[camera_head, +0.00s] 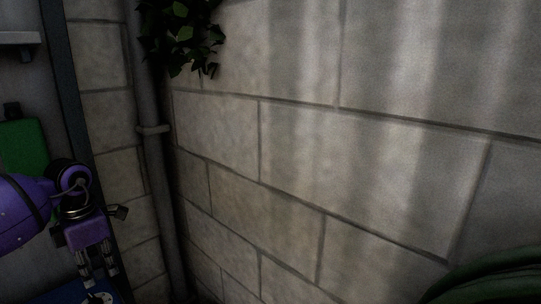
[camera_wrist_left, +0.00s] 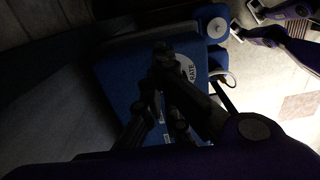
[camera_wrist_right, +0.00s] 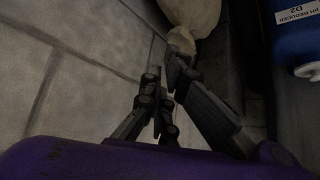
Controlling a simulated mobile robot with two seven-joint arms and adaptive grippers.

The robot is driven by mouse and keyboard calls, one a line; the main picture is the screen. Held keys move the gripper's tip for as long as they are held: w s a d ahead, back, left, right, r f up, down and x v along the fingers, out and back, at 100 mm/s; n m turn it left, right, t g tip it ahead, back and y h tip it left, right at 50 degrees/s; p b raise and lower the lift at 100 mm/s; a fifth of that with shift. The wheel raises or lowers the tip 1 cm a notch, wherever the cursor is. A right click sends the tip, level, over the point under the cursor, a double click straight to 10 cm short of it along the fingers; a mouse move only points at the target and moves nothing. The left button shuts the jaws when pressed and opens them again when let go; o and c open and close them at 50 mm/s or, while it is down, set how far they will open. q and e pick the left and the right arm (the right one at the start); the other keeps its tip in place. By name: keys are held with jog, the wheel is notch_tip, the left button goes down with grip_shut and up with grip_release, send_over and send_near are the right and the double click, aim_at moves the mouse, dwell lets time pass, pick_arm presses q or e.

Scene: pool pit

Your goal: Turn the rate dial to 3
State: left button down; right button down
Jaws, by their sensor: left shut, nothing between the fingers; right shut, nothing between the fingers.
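The blue dosing unit (camera_wrist_left: 120,85) shows in the left wrist view, with a white round plate marked RATE (camera_wrist_left: 189,69) on its face. My fingers partly cover the plate, so the dial's setting cannot be read. In the head view only a top corner of the blue unit (camera_head: 72,294) shows at the bottom left edge. My left gripper (camera_head: 98,277) points down just above it, shut and empty; its fingertips (camera_wrist_left: 163,52) overlap the plate's left side in the wrist view. Contact cannot be told. My right gripper (camera_wrist_right: 166,72) is shut and empty, away from the dial.
A stone wall (camera_head: 300,150) with a vertical pipe (camera_head: 152,130) fills the head view. Leaves (camera_head: 183,38) hang above; a green hose (camera_head: 490,285) lies at bottom right. A green container (camera_head: 22,147) stands behind my left arm. A blue container labelled pH reducer (camera_wrist_right: 300,45) and a pale sack (camera_wrist_right: 190,14) are near my right gripper.

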aim_at(94, 302)
pick_arm(q)
notch_tip(94, 302, down, 3)
jog(key=shift+f+b, duration=0.1)
jog(key=shift+b, duration=0.35)
jog(key=shift+s+d, duration=0.1)
jog(key=shift+s, duration=0.05)
jog(key=shift+f, duration=0.15)
jog(key=shift+s+f, duration=0.1)
jog(key=shift+s, duration=0.05)
jog(key=shift+s+d, duration=0.15)
jog(key=shift+d, duration=0.15)
jog(key=shift+s+d, duration=0.2)
jog(key=shift+d, duration=0.2)
jog(key=shift+s+d, duration=0.2)
jog(key=shift+s, duration=0.05)
jog(key=shift+s+r+p, duration=0.1)
jog(key=shift+r+p, duration=0.1)
jog(key=shift+p, duration=0.1)
